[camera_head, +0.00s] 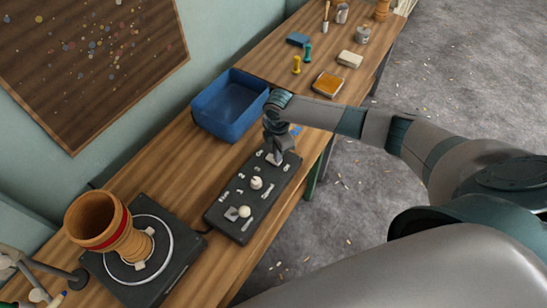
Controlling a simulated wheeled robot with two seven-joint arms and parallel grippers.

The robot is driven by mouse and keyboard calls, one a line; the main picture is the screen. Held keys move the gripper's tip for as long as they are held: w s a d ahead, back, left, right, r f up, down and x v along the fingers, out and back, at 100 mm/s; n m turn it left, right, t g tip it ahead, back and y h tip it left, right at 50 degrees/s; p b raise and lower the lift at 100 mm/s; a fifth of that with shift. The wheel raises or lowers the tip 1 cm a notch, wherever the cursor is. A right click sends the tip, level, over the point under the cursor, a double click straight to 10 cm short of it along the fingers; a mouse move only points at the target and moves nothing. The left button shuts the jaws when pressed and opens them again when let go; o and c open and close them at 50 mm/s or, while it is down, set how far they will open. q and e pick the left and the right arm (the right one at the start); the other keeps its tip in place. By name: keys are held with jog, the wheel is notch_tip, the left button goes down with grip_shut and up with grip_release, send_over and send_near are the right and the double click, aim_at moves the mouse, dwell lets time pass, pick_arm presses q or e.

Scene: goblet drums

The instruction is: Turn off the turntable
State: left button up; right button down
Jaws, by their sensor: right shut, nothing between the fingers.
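The turntable (172,272) is a dark square base with a round plate ringed in white, at the lower left on the wooden bench. My left gripper does not show.
A blue bin (229,104) stands just behind my right gripper. Farther along the bench (258,49) are an orange tray (327,84), a pale block (350,59) and small tools. A jointed stand (40,270) is at the lower left.

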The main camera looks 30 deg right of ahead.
jog(key=shift+f, duration=0.4)
jog(key=shift+r, duration=0.15)
notch_tip(320, 180, up, 7)
jog(key=p, duration=0.6)
jog(key=shift+p, duration=0.4)
jog(key=shift+s+f, duration=0.1)
jog(key=shift+f, duration=0.1)
dwell(0.6)
